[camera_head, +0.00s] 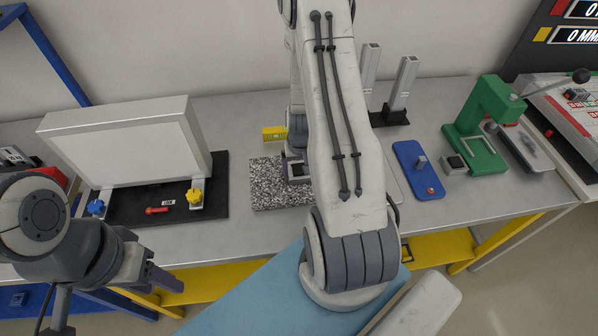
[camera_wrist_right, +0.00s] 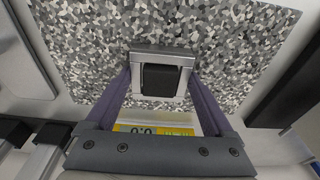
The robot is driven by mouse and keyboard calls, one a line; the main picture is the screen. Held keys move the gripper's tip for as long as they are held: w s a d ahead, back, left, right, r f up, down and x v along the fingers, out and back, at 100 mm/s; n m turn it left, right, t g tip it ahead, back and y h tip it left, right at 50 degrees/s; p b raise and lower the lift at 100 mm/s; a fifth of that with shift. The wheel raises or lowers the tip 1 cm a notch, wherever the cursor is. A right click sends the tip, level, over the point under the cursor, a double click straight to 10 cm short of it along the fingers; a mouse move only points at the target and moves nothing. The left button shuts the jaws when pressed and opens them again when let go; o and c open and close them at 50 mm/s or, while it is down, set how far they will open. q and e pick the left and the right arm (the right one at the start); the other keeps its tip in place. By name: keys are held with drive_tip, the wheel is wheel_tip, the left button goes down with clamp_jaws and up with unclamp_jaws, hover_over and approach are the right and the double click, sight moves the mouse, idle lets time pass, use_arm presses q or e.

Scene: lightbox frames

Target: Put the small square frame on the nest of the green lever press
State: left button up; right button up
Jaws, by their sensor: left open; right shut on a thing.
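The small square frame, silver-grey with a dark middle, is between my right gripper's fingers (camera_wrist_right: 160,78), over a speckled mat. The frame (camera_wrist_right: 161,54) shows best in the right wrist view; whether it touches the mat is unclear. In the head view my right arm partly covers this gripper (camera_head: 297,165). The green lever press (camera_head: 490,106) stands at the right of the table, lever pointing right. A pale square outline, apparently its nest (camera_head: 479,146), shows on its base. A small grey block with a dark top (camera_head: 454,164) sits at its front left. My left gripper (camera_head: 150,275) is open and empty, at the table's front left.
The speckled mat (camera_head: 262,190) lies mid-table, with a yellow gauge (camera_head: 274,133) behind it. Two grey posts (camera_head: 403,85) stand behind. A lightbox panel (camera_head: 130,150) stands at left.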

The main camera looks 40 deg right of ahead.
sight(300, 177)
drive_tip(key=shift+r, duration=0.15)
drive_tip(key=o, duration=1.2)
drive_tip(key=shift+o, duration=0.2)
wheel_tip(300, 177, up, 12)
drive_tip(key=s+a+p, duration=0.1)
drive_tip(key=p, duration=0.8)
drive_tip(key=shift+s, duration=0.25)
